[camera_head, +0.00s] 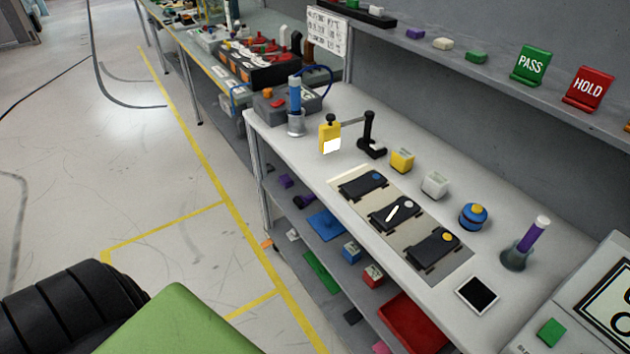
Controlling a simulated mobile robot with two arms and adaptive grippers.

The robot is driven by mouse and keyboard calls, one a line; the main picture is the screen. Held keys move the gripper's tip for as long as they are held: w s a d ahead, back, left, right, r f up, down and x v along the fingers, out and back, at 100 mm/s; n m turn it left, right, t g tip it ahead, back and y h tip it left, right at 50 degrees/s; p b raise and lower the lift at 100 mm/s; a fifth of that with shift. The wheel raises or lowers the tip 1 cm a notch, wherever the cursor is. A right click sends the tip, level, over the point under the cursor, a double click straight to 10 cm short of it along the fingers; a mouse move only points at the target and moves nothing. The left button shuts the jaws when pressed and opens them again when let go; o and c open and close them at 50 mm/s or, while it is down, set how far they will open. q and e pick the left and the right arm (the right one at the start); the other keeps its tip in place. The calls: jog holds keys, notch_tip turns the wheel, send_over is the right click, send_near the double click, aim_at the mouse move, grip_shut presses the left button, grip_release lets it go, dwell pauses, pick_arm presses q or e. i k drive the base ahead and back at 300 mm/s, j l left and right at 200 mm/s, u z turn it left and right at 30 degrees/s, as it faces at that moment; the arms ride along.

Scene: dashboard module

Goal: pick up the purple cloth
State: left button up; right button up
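I cannot make out a purple cloth for certain. A small purple piece (285,181) lies on the lower shelf at the left end of the workbench, with a dark purple item (304,201) beside it; both are too small to identify. Another small purple piece (414,33) sits on the upper shelf. A purple-bodied tool with a white top (534,236) stands upright in a grey holder on the bench top at the right. Neither of my grippers is in view.
The workbench (300,150) carries a mat with three black devices, a yellow block (402,160), a white block (435,185) and a dark-screened tablet (477,294). A red tray (412,322) and flat blue (326,224) and green pieces lie below. The floor left of the yellow lines is open.

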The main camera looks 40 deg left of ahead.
aim_at(285, 180)
jog(key=j+z, duration=0.45)
jog(key=j, duration=0.2)
jog(key=k+j+z, duration=0.1)
jog(key=j+z, duration=0.4)
jog(key=j, duration=0.15)
